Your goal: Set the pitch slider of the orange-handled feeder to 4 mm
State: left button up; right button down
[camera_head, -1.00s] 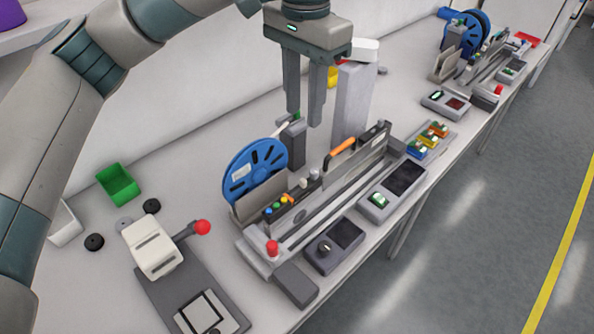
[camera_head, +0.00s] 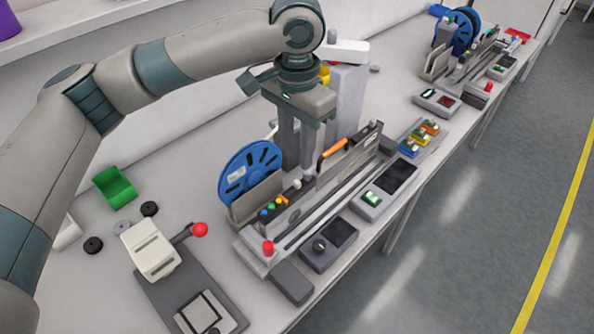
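The orange-handled feeder (camera_head: 325,195) is a long grey unit on the bench, with its orange handle (camera_head: 331,154) on the far upper part. A blue reel (camera_head: 250,170) stands at its near left end. Small coloured knobs (camera_head: 273,207) and a pale knob (camera_head: 297,184) sit along its top edge; I cannot tell which part is the pitch slider or read its setting. My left gripper (camera_head: 298,168) points down over the feeder, just beyond the pale knob and left of the handle. Its fingers are apart with nothing seen between them. Contact cannot be told. My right gripper is not in view.
A grey box with a dark screen (camera_head: 390,185) and a knob box (camera_head: 329,245) line the bench front. A red-knobbed lever device (camera_head: 152,250) and a green bin (camera_head: 115,187) are at left. A grey post (camera_head: 349,95) stands behind. A second feeder (camera_head: 470,60) is far right.

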aim_at(297, 181)
pick_arm(q)
notch_tip(297, 181, down, 8)
jog(key=shift+r+p, duration=0.1)
jog(key=shift+p, duration=0.65)
grip_shut()
